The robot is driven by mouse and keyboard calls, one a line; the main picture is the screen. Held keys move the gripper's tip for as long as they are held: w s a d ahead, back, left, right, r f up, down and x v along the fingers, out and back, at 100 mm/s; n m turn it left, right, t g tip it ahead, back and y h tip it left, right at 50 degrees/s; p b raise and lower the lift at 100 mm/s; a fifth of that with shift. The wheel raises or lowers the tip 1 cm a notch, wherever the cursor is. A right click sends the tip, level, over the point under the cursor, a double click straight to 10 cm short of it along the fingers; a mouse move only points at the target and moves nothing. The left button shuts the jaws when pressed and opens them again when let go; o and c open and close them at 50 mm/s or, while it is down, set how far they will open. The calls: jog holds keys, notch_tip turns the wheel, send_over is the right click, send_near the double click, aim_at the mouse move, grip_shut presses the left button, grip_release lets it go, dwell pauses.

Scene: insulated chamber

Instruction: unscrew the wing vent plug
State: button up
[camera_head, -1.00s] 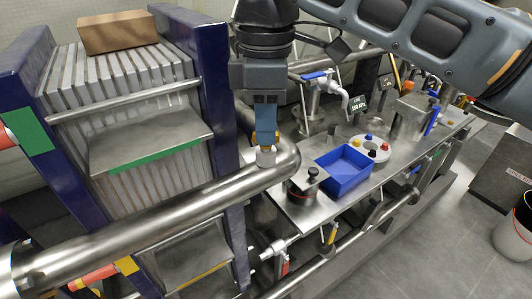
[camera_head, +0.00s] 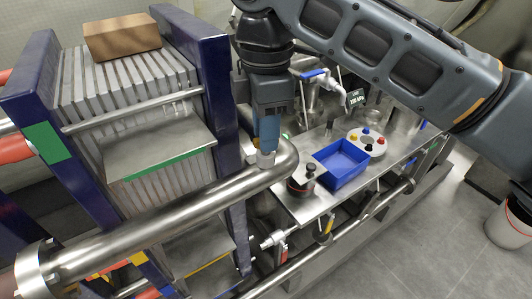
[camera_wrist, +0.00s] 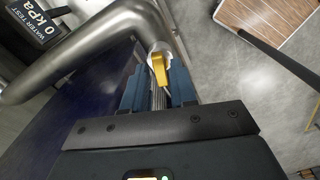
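The wing vent plug (camera_wrist: 160,66) shows in the wrist view as a yellow wing on a pale round fitting at the bend of the thick steel pipe (camera_wrist: 90,48). In the head view my gripper (camera_head: 267,154) points down at this fitting at the pipe's bend, and its blue fingers hide most of the plug. In the wrist view my two blue fingers (camera_wrist: 157,92) reach toward the plug from either side, with a narrow gap between them. The wing's near end lies at that gap. Whether the fingers touch or grip it cannot be told.
A plate stack between blue end frames stands left, with a cardboard box (camera_head: 122,38) on top. A steel bench (camera_head: 300,208) at right bears a blue tray (camera_head: 343,178), a round holder with coloured knobs (camera_head: 367,141) and a black-knobbed pot (camera_head: 302,186). A water-test display (camera_wrist: 45,28) reads 0 kPa.

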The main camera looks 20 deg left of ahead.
jog(key=shift+r, duration=0.1)
jog(key=shift+r, duration=2.4)
